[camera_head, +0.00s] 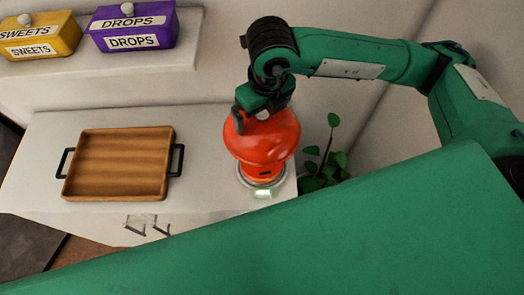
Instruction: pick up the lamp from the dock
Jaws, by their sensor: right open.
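The lamp (262,145) is orange-red with a rounded mushroom-shaped shade and stands upright on the dock (277,188). The dock is a pale round base with a small lit greenish patch at its front, near the right edge of the white counter. My right gripper (258,114) reaches in from the right and is open at the top of the lamp's shade. One dark finger shows at the shade's upper left; the other is mostly hidden. I cannot tell whether the fingers touch the lamp. My left gripper is not in view.
A wooden tray (118,163) with black handles sits empty on the counter (210,180) to the left. A yellow SWEETS box (38,37) and a purple DROPS box (131,27) stand on a shelf behind. A green plant (325,160) is just right of the lamp.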

